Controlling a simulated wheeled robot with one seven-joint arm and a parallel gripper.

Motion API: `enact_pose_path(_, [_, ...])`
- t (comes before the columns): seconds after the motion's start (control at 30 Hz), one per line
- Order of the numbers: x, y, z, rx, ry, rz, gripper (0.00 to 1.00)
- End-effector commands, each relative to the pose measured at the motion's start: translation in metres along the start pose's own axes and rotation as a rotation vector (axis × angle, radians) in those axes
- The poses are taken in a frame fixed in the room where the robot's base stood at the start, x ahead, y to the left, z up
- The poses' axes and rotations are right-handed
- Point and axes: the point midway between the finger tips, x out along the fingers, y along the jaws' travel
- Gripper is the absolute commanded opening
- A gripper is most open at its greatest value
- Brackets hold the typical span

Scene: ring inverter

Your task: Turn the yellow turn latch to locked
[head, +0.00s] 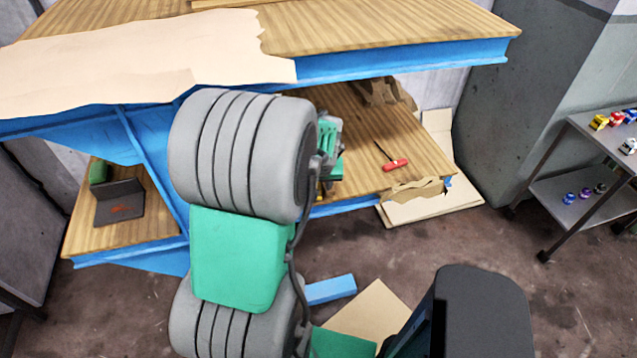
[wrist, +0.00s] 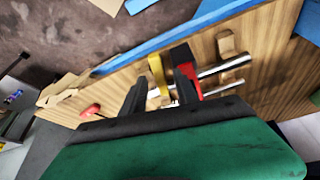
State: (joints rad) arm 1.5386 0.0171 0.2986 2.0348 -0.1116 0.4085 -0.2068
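The yellow turn latch (wrist: 157,72) shows in the wrist view as an upright yellow piece beside a black and red part (wrist: 188,72) with metal rods (wrist: 222,70). My gripper (wrist: 159,90) is open, with its two black fingers apart. The yellow latch appears ahead of and between the fingertips; I cannot tell whether they touch it. The latch's lower part is partly hidden by the fingers. In the head view my arm hides most of the latch area, and only a small part of my gripper's green body (head: 330,140) shows.
A red-handled screwdriver (head: 396,165) lies on the lower wooden shelf (head: 425,150) of the blue bench. The bench top (head: 390,25) overhangs this shelf. A metal cart (head: 585,198) with small toys stands at the right. Cardboard and a blue block (head: 331,289) lie on the floor.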

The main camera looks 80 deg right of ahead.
Motion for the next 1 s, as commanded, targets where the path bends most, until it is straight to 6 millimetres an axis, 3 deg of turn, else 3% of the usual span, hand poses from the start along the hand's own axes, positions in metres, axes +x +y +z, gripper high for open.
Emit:
enact_pose_path(0.43, [-0.0003,-0.0002,0.0000,0.000,0.000,0.000,0.00])
enact_pose_path(1.0, [0.0000,-0.0015,0.0001,0.017,0.000,0.007,0.00])
